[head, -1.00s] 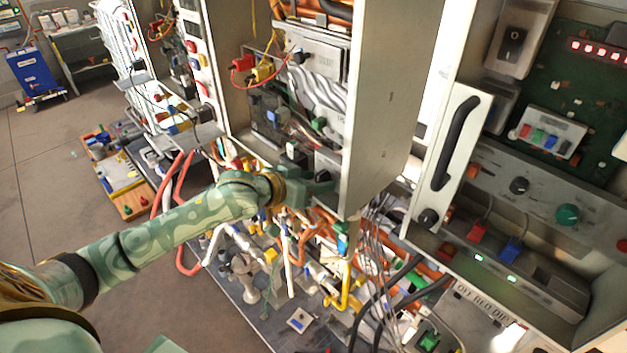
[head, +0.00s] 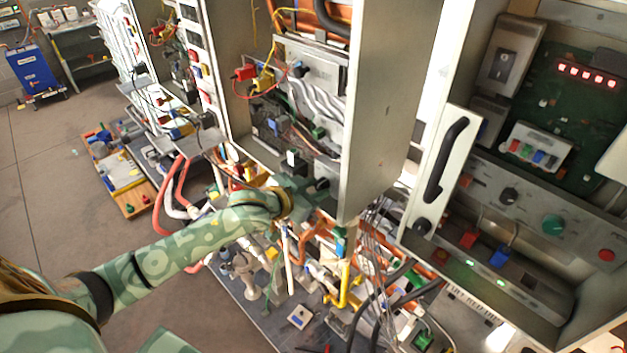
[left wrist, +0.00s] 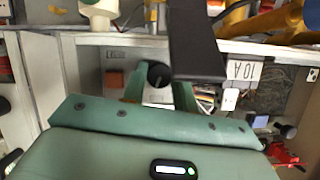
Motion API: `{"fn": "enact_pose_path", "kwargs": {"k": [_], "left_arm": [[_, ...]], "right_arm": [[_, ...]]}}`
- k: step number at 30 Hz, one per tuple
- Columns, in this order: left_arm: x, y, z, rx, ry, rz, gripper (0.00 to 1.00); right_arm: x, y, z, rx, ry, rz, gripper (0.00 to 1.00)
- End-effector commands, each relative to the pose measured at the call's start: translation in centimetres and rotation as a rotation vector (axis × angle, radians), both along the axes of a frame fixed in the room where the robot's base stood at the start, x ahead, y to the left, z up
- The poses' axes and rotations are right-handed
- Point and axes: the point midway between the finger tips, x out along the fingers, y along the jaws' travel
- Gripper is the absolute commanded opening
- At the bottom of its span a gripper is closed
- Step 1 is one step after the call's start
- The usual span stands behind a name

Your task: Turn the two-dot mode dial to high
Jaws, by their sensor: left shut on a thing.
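My left gripper (head: 313,184) reaches up to the lower part of the open middle cabinet (head: 385,120). In the left wrist view its two green fingers (left wrist: 158,90) stand either side of a round black dial (left wrist: 158,74) and are shut on it. The dial's pointer and any dot marks on it are too small or hidden to read. In the head view a dark knob (head: 322,184) shows at the gripper's tip. My right gripper is not in view.
A black bar (left wrist: 196,45) crosses close by the fingers in the wrist view, with an upside-down "10A" label (left wrist: 243,71) beside it. Pipes and a yellow valve pipe (head: 345,290) crowd the space below.

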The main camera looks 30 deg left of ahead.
Motion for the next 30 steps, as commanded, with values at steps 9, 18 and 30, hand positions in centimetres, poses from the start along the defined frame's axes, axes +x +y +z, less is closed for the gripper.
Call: {"fn": "enact_pose_path", "kwargs": {"k": [9, 18, 30], "left_arm": [[0.0, -0.2, 0.1, 0.239, -0.086, 0.001, 0.06], [0.0, -0.3, 0.0, 0.391, -0.140, 0.000, 0.06], [0.0, -0.3, -0.1, 0.450, -0.160, 0.000, 0.06]], "right_arm": [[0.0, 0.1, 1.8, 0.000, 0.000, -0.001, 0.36], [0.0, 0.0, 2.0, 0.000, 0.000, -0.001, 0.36], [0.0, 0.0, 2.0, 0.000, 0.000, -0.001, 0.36]]}}
